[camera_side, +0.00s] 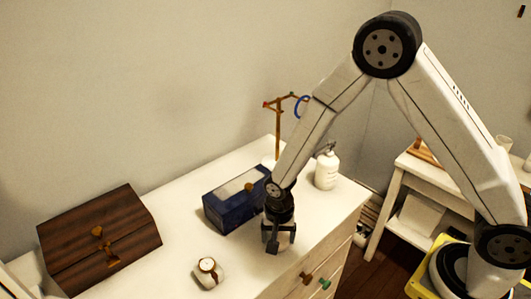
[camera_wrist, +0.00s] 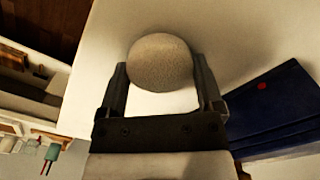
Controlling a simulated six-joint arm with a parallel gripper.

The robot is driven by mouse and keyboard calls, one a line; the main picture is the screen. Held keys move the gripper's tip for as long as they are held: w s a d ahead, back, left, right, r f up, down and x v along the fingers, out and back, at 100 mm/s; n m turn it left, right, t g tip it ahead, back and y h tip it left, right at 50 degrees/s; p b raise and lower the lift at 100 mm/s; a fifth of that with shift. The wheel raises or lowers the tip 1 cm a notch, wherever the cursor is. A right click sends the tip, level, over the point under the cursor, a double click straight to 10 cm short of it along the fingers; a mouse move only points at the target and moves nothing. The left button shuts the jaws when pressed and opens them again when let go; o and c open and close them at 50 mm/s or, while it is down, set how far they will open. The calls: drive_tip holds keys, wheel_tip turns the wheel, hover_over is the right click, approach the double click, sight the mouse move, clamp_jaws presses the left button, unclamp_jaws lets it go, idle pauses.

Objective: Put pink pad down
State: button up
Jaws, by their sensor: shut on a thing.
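A round, beige-looking pad (camera_wrist: 160,62) shows between the fingertips in the wrist view; I take it for the pink pad, though its pink is hard to see in this light. My gripper (camera_wrist: 159,72) is shut on it. In the side view my gripper (camera_side: 279,243) points down, low over the white dresser top (camera_side: 172,222) near its front edge. The pad is not clearly visible there, and I cannot tell whether it touches the dresser top.
A dark blue box (camera_side: 232,207) stands just behind and left of my gripper. A white pump bottle (camera_side: 326,171) and a brass stand (camera_side: 277,135) are further back. A watch on a pale cushion (camera_side: 208,271) lies front left, a wooden chest (camera_side: 98,240) at far left. Between them is bare surface.

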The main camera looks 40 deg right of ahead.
sight(282, 236)
drive_tip(key=shift+f, duration=0.2)
drive_tip(key=o, duration=1.1)
drive_tip(key=shift+r, duration=0.1)
drive_tip(key=shift+r, duration=6.1)
drive_tip(key=shift+s+d+r+n+t, duration=0.35)
drive_tip(key=shift+s+d+n+t, duration=0.1)
drive_tip(key=shift+s+d+n, duration=1.1)
drive_tip(key=shift+s+d+r+n+t, duration=0.4)
drive_tip(key=shift+s+d+n, duration=1.1)
drive_tip(key=shift+d, duration=0.15)
drive_tip(key=shift+s+d+r+n+t, duration=0.35)
drive_tip(key=shift+s+d+n+t, duration=0.1)
drive_tip(key=shift+s+d+n, duration=1.1)
